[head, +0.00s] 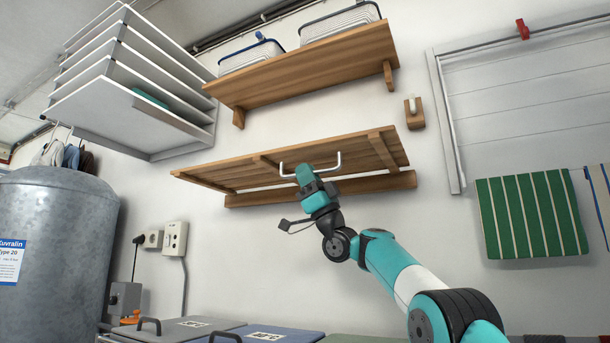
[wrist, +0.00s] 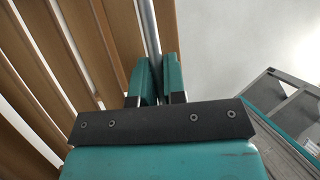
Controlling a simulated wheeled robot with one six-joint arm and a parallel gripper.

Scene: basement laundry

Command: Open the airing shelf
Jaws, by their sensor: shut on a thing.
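The airing shelf (head: 375,152) is a slatted wooden panel on the white wall, folded out from a wooden rail (head: 375,185) and seen from below. It is tilted, and I cannot tell its exact angle. A white bar handle (head: 338,162) runs along its front edge. My gripper (head: 305,175) is at the handle, in the middle of the shelf's front. In the wrist view my gripper (wrist: 158,80) has its two teal fingers on either side of the grey handle bar (wrist: 150,35), shut on it. The shelf's slats (wrist: 60,50) fill the left of that view.
A fixed wooden shelf (head: 310,70) with baskets hangs above. A white tiered rack (head: 120,95) is at upper left, and a grey metal tank (head: 55,240) stands at left. Lidded bins (head: 185,330) are below. A green striped cloth (head: 530,215) hangs at right.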

